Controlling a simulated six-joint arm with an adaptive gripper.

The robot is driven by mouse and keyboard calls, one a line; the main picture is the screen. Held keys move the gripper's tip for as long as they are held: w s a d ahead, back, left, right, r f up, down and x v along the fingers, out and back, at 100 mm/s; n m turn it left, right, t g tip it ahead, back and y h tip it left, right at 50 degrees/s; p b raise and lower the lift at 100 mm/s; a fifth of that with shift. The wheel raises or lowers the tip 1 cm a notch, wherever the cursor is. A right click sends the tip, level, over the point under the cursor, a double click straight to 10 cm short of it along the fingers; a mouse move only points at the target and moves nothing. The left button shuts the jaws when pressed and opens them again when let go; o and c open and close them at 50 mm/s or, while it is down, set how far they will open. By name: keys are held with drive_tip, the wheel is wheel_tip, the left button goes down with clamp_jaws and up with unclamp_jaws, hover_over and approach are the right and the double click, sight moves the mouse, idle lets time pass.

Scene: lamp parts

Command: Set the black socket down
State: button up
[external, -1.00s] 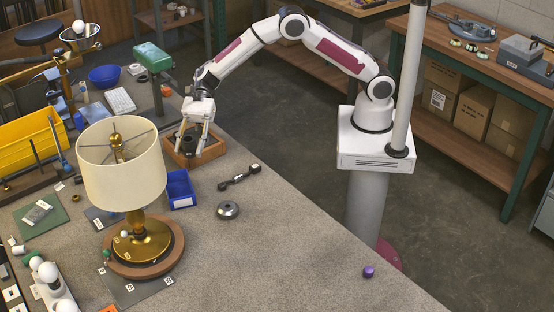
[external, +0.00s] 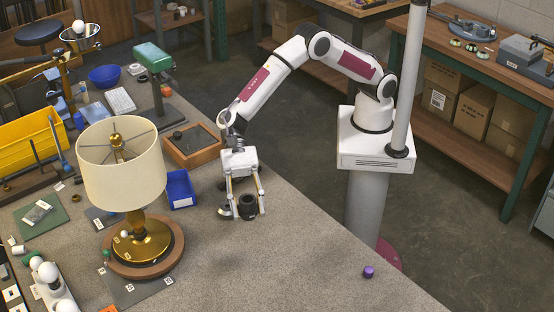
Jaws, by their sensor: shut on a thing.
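The black socket (external: 248,202) is a short dark cylinder, upright between the fingers of my gripper (external: 246,210). My gripper points down and is shut on it. Both are low over the grey bench top, to the right of the blue bin. I cannot tell whether the socket's underside touches the bench. A round metal piece (external: 225,211) shows just left of the socket, partly hidden by the left finger.
The wooden tray (external: 208,155) behind my gripper holds a small dark piece (external: 177,134). The blue bin (external: 181,190) and the lamp (external: 123,175) stand to the left. The bench is clear in front; a purple piece (external: 368,272) lies near its right edge.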

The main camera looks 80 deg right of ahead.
drive_tip(key=s+a+n+g, duration=0.1)
drive_tip(key=s+a, duration=0.2)
drive_tip(key=s, duration=0.4)
drive_tip(key=s+a+n+g+h, duration=0.1)
drive_tip(key=s+a, duration=0.3)
drive_tip(key=s, duration=0.4)
drive_tip(key=s+a+n+g, duration=0.1)
drive_tip(key=s+a, duration=0.2)
drive_tip(key=s, duration=0.4)
hover_over(327, 287)
drive_tip(key=shift+f, duration=2.5)
drive_tip(key=shift+f, duration=3.1)
drive_tip(key=shift+f, duration=1.85)
drive_tip(key=shift+f, duration=0.15)
